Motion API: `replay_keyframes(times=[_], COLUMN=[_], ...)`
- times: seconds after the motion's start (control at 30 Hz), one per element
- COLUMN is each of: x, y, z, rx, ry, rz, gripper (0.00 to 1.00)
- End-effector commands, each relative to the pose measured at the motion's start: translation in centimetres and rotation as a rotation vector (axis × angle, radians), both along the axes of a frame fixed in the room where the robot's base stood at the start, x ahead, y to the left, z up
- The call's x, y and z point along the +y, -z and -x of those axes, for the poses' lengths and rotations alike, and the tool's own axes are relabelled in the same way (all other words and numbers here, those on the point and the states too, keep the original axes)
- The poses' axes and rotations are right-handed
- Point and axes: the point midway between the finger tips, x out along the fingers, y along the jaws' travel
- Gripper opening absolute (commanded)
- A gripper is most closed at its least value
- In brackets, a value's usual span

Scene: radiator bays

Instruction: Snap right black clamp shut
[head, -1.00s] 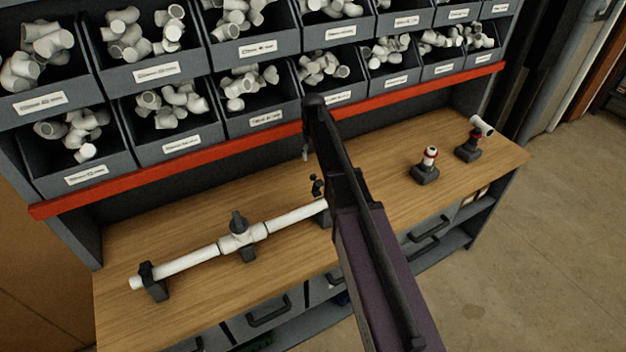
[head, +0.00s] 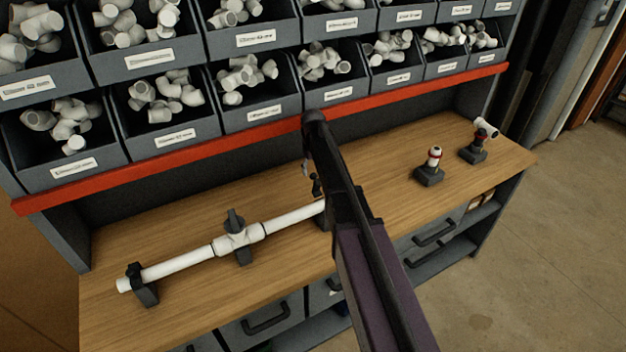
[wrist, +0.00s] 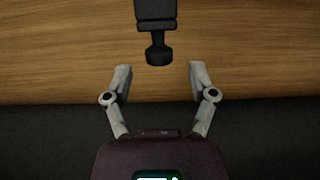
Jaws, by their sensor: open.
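The right black clamp (head: 317,187) is mostly hidden behind my arm; a small dark upper part stands up beside the pipe's right end. In the wrist view a black clamp part (wrist: 158,45) with a rounded end lies just beyond and between the fingertips. My gripper (wrist: 159,70) is open and empty, and does not visibly touch it.
Grey bins (head: 165,105) of white fittings rise behind the bench above a red rail (head: 160,163). Two small dark stands (head: 429,177) (head: 473,155) with fittings are at the bench's right. The wood (head: 385,165) between my arm and them is clear.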

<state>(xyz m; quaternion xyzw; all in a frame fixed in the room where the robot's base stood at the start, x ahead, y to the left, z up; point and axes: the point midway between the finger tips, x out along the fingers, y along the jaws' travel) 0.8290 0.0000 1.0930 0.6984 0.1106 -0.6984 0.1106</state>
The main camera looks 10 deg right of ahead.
Motion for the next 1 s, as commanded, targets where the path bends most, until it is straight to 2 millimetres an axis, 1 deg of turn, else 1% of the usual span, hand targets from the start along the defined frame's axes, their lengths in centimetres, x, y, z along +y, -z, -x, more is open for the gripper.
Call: replay_keyframes(times=[0.03,0.3,0.5,0.83,0.87,0.9,0.97,1.0], x=[0.0,-0.1,-0.1,-0.1,-0.1,-0.1,-0.1,-0.1], y=[0.8,2.3,2.7,2.7,2.7,2.7,2.7,2.7], z=[0.0,0.0,0.0,0.0,0.0,0.0,0.0,0.0], rx=[0.000,0.000,0.000,0.000,0.000,0.000,0.000,0.000], ry=[0.000,0.001,0.001,0.001,0.001,0.001,0.001,0.001], rz=[0.000,0.000,0.000,0.000,0.000,0.000,0.000,0.000], gripper=[0.73,0.73,0.73,0.73,0.67,0.55,0.37,0.26])
